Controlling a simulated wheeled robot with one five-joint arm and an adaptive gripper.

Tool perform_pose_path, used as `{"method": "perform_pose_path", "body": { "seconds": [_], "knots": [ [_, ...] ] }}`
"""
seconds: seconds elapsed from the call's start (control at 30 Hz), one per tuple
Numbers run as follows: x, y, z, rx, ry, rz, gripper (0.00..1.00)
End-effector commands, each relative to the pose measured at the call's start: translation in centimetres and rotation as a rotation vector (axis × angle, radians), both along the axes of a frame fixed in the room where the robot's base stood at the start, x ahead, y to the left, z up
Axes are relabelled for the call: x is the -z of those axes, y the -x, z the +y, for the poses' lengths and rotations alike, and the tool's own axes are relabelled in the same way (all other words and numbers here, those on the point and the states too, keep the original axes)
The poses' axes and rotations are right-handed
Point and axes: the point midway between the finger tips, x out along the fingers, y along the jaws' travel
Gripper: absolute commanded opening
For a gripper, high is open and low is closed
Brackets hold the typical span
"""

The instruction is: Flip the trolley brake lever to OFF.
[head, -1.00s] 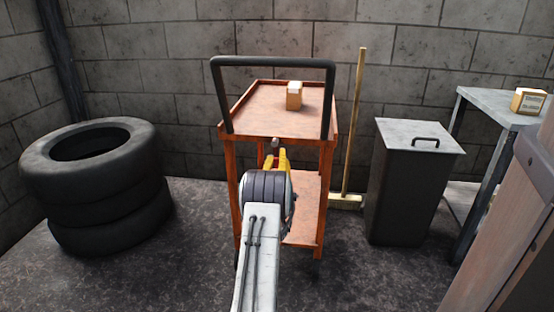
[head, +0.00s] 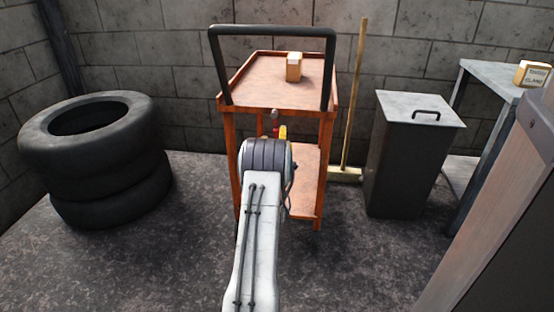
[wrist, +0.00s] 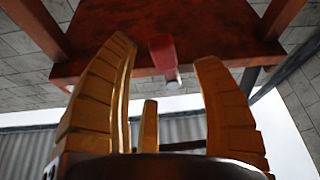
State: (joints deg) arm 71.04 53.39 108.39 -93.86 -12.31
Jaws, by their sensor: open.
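The orange-brown trolley (head: 230,130) stands ahead of me, with a black push handle (head: 270,31) at its near end. The brake lever shows in the wrist view as a short red bar (wrist: 161,50) with a pale grey tip, below the trolley's top edge. In the head view its grey knob (head: 276,115) shows just past my wrist. My gripper (wrist: 166,64) has yellow fingers, spread open and empty. The lever lies between the two long fingers in the wrist view; I see no contact. In the head view my wrist hides most of the gripper (head: 283,132). No OFF mark is readable.
A small box (head: 294,67) sits on the trolley top. Stacked tyres (head: 95,165) stand left. A broom (head: 353,110), a dark lidded bin (head: 400,160) and a grey table (head: 490,80) stand right. Bare floor lies between tyres and trolley.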

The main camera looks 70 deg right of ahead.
Motion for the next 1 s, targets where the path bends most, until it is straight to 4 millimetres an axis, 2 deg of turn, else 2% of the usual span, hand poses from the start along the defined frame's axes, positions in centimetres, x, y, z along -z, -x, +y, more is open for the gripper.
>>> {"method": "perform_pose_path", "body": {
  "seconds": [0.3, 0.5, 0.7, 1.0],
  "knots": [
    [2.0, 1.6, 4.4, 0.001, -0.004, 0.001, 0.61],
    [2.8, 2.2, 6.2, 0.001, -0.002, 0.000, 0.61],
    [3.1, 2.5, 7.1, 0.002, 0.001, -0.001, 0.61],
    [3.1, 2.6, 7.3, 0.002, 0.001, -0.001, 0.61]
  ]
}}
